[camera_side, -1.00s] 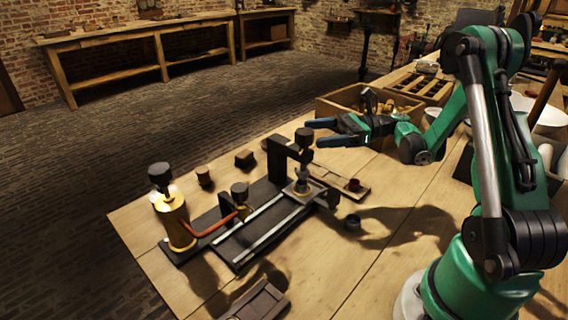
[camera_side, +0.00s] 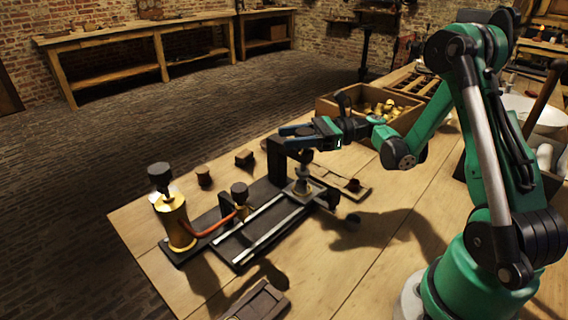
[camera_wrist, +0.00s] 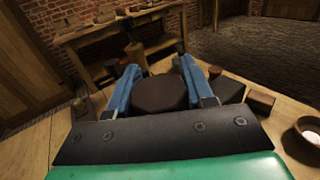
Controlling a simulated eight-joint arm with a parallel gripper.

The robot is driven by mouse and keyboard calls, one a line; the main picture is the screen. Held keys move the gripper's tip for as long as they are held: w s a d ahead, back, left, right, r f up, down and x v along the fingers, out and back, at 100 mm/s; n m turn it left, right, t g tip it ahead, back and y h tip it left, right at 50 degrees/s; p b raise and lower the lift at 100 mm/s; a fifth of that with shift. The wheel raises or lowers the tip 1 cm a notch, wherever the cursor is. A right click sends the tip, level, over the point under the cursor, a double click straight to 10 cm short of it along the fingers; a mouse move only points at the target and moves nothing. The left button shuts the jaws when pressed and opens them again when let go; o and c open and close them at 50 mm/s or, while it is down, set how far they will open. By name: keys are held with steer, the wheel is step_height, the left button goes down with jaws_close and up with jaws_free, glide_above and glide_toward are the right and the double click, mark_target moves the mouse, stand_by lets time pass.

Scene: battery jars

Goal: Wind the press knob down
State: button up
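The press (camera_side: 277,160) is a dark frame at the back right end of a long black base. Its knob (camera_wrist: 160,93) is a dark round cap, seen from above between my fingers in the wrist view. My gripper (camera_side: 297,135) is at the top of the press, with its blue fingers level and spread on either side of the knob. It looks open; I cannot tell whether the fingers touch the knob. In the side view the fingers hide most of the knob. A jar-like grey piece (camera_side: 302,186) stands under the press on a small plate.
A brass cylinder with a black knob (camera_side: 175,220) stands at the left end of the base. A smaller black knob (camera_side: 240,190) stands beside it. Small dark blocks (camera_side: 244,158) lie behind. A wooden crate (camera_side: 330,106) of brass parts is behind my gripper.

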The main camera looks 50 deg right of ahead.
steer(key=shift+w+d+m+t+h, duration=0.15)
steer(key=shift+m+t+h, duration=0.7)
steer(key=shift+t, duration=0.1)
steer(key=shift+w+d+m+t+h, duration=0.1)
steer(key=shift+m+t+h, duration=0.65)
steer(key=shift+t+h, duration=0.15)
jaws_close()
steer(key=shift+r, duration=0.1)
steer(key=o, duration=1.2)
jaws_free()
steer(key=shift+c, duration=0.2)
step_height(320, 180, up, 20)
